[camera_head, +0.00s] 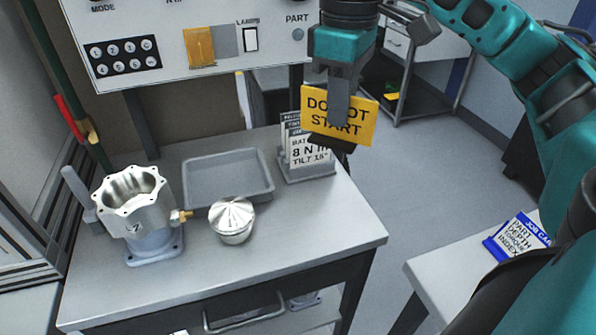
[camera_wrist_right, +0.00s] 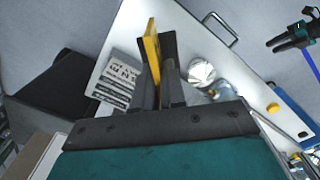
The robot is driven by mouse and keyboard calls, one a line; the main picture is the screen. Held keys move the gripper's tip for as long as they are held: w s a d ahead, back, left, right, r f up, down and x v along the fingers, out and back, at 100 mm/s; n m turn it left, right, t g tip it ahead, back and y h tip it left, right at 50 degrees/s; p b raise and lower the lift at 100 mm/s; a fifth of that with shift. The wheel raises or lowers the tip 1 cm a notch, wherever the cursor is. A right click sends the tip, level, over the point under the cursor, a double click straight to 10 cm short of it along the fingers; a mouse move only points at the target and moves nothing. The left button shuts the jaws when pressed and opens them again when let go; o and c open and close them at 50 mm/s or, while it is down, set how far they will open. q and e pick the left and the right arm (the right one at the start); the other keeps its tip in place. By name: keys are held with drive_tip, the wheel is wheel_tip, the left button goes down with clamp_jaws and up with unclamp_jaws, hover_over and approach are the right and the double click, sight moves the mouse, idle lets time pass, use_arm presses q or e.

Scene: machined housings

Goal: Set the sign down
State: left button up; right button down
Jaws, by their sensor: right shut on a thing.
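The sign (camera_head: 362,124) is a yellow plate reading "DO NOT START" with a dark foot at its lower edge. My right gripper (camera_head: 340,116) is shut on it and holds it upright, seemingly above the workbench (camera_head: 300,225) near its back right edge. In the right wrist view the sign (camera_wrist_right: 151,52) stands edge-on between the fingers of my right gripper (camera_wrist_right: 158,88). From the head view I cannot tell how high its foot is.
A card holder (camera_head: 306,165) stands close behind the sign. A grey tray (camera_head: 228,180), a metal housing (camera_head: 133,205) and a domed metal part (camera_head: 232,222) are on the bench. The bench's front right is clear. A job card (camera_head: 520,238) lies on a side table (camera_head: 440,268).

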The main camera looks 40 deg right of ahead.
drive_tip(key=shift+f+b, duration=0.9)
drive_tip(key=shift+f, duration=9)
drive_tip(key=shift+f, duration=0.15)
drive_tip(key=c, duration=1.2)
unclamp_jaws()
